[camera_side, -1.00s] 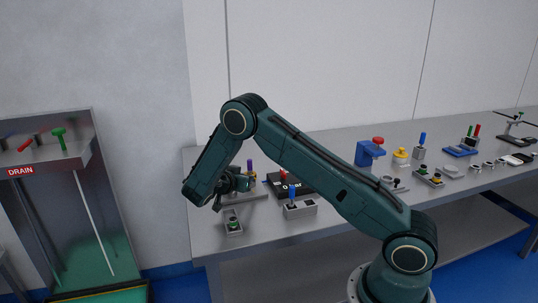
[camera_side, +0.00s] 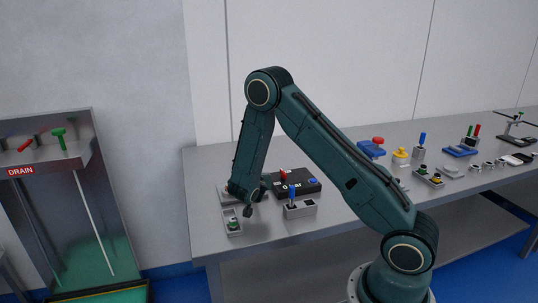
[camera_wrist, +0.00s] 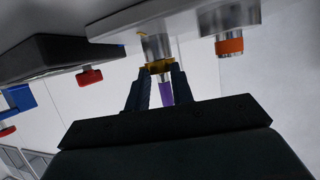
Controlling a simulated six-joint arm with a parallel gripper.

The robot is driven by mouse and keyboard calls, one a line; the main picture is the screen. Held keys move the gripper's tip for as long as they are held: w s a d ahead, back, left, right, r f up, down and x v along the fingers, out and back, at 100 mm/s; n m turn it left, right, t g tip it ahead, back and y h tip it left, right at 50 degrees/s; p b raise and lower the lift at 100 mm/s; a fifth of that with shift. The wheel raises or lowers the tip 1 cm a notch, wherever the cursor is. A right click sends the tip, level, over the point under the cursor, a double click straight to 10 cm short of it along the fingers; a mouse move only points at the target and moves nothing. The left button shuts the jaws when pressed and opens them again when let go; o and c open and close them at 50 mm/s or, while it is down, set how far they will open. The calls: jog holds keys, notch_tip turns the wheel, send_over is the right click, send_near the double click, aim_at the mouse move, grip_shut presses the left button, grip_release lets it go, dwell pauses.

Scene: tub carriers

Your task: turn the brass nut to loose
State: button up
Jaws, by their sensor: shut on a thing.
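The brass nut (camera_wrist: 154,66) shows in the wrist view on a silver post (camera_wrist: 157,45) under a pale metal plate, with the picture appearing upside down. My gripper (camera_wrist: 158,72) has its two dark fingers on either side of the nut and is shut on it. A purple rod (camera_wrist: 166,94) sticks out from the nut between the fingers. In the side view my gripper is low over the near left end of the bench, and the nut is hidden behind my arm.
A second post with an orange band (camera_wrist: 229,46) stands beside the nut's post. A black box (camera_side: 309,187) with a red handle (camera_wrist: 89,76) is close by. A grey block with a blue lever (camera_side: 292,193) and a small grey box with a green button (camera_side: 232,226) stand in front.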

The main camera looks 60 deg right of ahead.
jog(key=shift+s+d+n+t+y, duration=0.3)
jog(key=shift+d+n+t+y, duration=0.15)
jog(key=shift+n+t+y, duration=0.4)
grip_shut()
jog(key=shift+s+d+n+t+y, duration=0.15)
jog(key=shift+n+t+y, duration=0.4)
jog(key=shift+n, duration=0.2)
jog(key=shift+s+d+n+t+y, duration=0.15)
jog(key=shift+n+t+y, duration=0.25)
jog(key=shift+n+y, duration=0.25)
jog(key=shift+f, duration=0.1)
jog(key=o, duration=0.8)
grip_release()
jog(key=shift+w, duration=0.1)
